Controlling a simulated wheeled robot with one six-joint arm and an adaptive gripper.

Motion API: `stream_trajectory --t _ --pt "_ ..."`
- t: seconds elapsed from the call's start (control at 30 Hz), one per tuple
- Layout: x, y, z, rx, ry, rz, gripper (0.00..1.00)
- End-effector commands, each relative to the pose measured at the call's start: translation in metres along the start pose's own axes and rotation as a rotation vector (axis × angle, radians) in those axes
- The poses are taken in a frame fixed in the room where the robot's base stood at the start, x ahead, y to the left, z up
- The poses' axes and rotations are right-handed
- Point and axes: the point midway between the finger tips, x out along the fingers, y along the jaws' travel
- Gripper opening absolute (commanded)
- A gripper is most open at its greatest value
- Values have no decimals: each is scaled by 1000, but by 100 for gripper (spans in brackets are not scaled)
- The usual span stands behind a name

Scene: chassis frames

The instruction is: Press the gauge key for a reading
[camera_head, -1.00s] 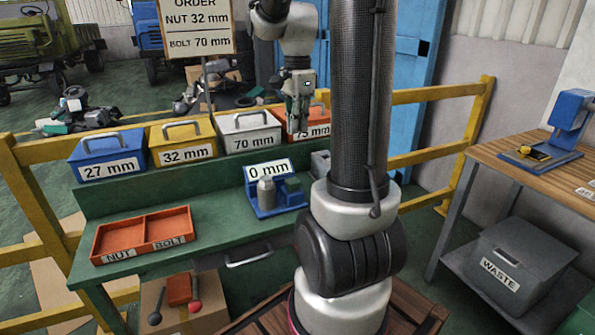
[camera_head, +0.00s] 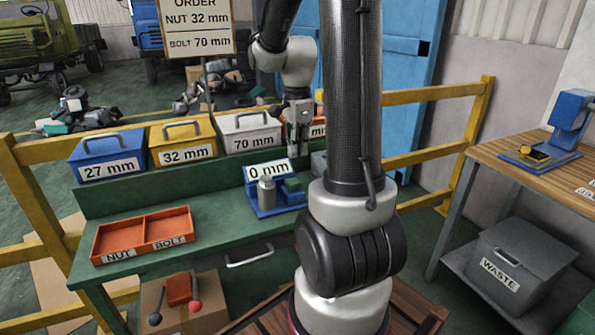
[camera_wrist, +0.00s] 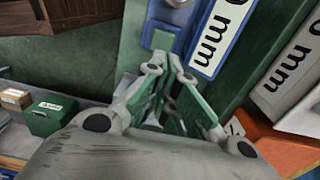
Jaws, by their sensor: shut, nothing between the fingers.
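The gauge (camera_head: 262,205) is a blue stand on the green bench, with a tilted display (camera_head: 268,171) reading 0 mm. A grey metal cylinder (camera_head: 266,191) and a green block (camera_head: 292,185) stand on its base. My gripper (camera_head: 296,154) points down, shut and empty, above and behind the green block, apart from it. In the wrist view my fingertips (camera_wrist: 168,68) lie just below the blue gauge base and its green block (camera_wrist: 161,39). The display (camera_wrist: 215,35) is beside them at upper right. I cannot tell which part is the key.
Lidded bins marked 27 mm (camera_head: 108,168), 32 mm (camera_head: 183,153) and 70 mm (camera_head: 252,143) line the bench back; another is partly hidden behind my gripper. An orange NUT/BOLT tray (camera_head: 143,246) is at front left. A grey WASTE bin (camera_head: 510,268) is at right.

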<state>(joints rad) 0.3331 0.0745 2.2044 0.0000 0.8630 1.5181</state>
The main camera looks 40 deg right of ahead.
Motion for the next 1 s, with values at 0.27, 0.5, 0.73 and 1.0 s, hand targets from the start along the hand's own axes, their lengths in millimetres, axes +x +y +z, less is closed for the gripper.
stream_trajectory --t 0.27,0.5,0.73,1.0 --pt "53 1 0 0 0 3 0" --pt "71 0 0 0 0 0 0" --pt "72 0 0 0 0 -1 0" --pt "86 0 0 0 0 3 0"
